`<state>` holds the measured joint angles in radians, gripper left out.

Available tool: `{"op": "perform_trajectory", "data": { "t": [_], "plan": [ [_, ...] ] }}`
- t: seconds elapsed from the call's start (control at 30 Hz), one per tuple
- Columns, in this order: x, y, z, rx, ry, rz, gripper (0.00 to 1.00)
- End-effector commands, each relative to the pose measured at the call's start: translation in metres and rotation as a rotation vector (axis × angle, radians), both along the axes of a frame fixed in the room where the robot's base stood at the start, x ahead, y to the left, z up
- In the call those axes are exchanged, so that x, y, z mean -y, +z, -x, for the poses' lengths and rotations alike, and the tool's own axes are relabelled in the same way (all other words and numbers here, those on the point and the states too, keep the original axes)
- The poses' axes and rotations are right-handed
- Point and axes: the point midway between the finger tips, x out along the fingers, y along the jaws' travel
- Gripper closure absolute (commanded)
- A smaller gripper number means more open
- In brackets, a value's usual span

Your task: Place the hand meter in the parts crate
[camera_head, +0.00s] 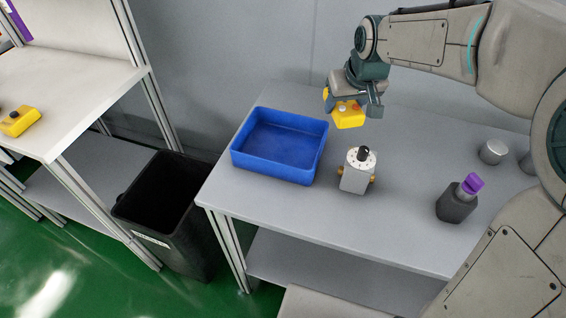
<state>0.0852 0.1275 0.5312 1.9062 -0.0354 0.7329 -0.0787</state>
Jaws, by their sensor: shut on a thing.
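The crate is open at the top and looks empty. It stands at the left end of the grey table. The meter's upper part is partly hidden by the gripper.
A grey box with a dial and black knob (356,172) stands right of the crate. A dark bottle with a purple cap (457,203) and a metal cylinder (493,152) stand farther right. A black bin (150,215) and a shelf bearing another yellow device (20,121) are at left.

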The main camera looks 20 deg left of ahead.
Motion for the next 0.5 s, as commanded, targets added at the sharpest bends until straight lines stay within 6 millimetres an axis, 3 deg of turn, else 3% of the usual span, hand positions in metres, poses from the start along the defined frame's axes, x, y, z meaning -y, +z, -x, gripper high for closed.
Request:
{"op": "perform_trajectory", "data": {
  "t": [0.03,0.2,0.33,0.5],
  "plan": [
    [-0.024,-0.009,0.009,0.006,0.048,-0.002,0.73],
    [-0.082,-0.004,0.041,0.005,0.165,0.0,0.73],
    [-0.108,-0.001,0.06,0.003,0.222,0.001,0.73],
    [-0.122,-0.003,0.072,0.001,0.253,0.002,0.73]
  ]
}}
